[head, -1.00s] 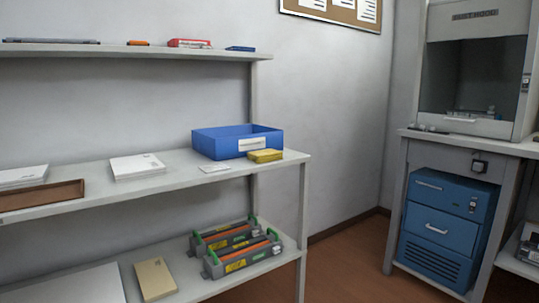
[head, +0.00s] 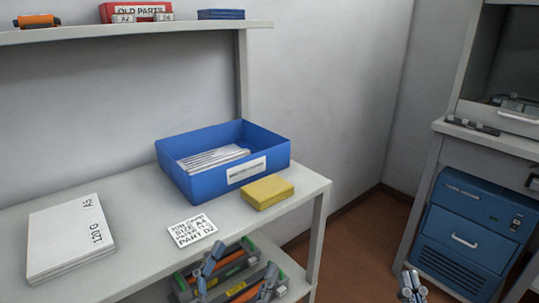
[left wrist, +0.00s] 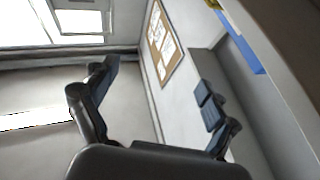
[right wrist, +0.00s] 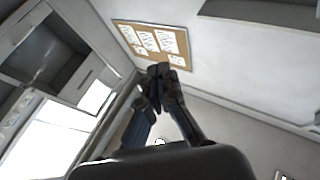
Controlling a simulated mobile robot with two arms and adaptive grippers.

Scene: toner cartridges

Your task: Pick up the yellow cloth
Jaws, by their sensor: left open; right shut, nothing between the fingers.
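The folded yellow cloth (head: 268,192) lies flat on the upper shelf, at its front right, beside the blue bin (head: 225,186). My left gripper (head: 245,259) is open and empty, in front of and below the shelf edge, lower in the head view than the cloth and apart from it. Its spread fingers also show in the left wrist view (left wrist: 158,92). My right gripper (head: 411,279) is shut and empty, off to the right of the shelf over the floor. Its closed fingertips show in the right wrist view (right wrist: 159,78).
The blue bin holds white papers. A label card (head: 192,230) and a paper stack (head: 70,240) lie on the same shelf to the left. A blue cabinet (head: 470,235) stands at the right.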

